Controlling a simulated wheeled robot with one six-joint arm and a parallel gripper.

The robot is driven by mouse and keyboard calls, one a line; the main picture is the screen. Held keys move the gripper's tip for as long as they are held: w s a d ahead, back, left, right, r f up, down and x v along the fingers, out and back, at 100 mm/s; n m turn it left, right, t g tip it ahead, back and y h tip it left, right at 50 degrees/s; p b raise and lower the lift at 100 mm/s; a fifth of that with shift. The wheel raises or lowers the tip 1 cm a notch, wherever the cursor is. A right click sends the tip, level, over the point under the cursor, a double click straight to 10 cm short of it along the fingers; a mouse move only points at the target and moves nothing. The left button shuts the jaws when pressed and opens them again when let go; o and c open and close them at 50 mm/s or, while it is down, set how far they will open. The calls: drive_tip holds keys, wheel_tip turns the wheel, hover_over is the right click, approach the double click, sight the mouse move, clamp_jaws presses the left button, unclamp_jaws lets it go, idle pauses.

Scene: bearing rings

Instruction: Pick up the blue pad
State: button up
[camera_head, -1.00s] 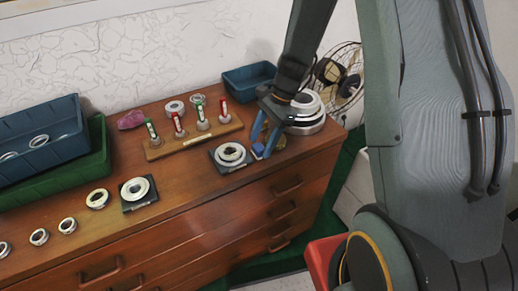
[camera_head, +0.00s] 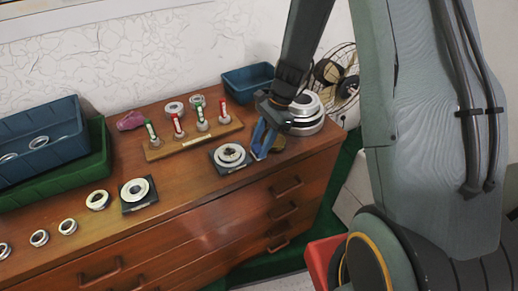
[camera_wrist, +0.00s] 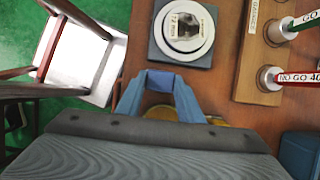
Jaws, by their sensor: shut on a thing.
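The blue pad (camera_wrist: 165,80) sits between the two blue fingertips of my gripper (camera_wrist: 164,84) in the wrist view. My gripper is shut on it, one finger on each side. In the head view my gripper (camera_head: 260,151) points down over the right part of the wooden cabinet top, just right of a dark square plate with a ring. The pad is mostly hidden by the fingers there. I cannot tell whether it touches the cabinet top or is slightly above it.
The ring on its dark plate (camera_head: 231,166) is close on the left. A brass-coloured piece (camera_head: 278,143) and a stack of large silver rings (camera_head: 306,127) stand close on the right. A gauge rack (camera_head: 190,141) and blue bin (camera_head: 248,75) are behind.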

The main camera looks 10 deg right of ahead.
sight(260, 147)
wheel_tip(260, 147, up, 10)
drive_tip(key=b, duration=0.1)
drive_tip(key=shift+b, duration=0.35)
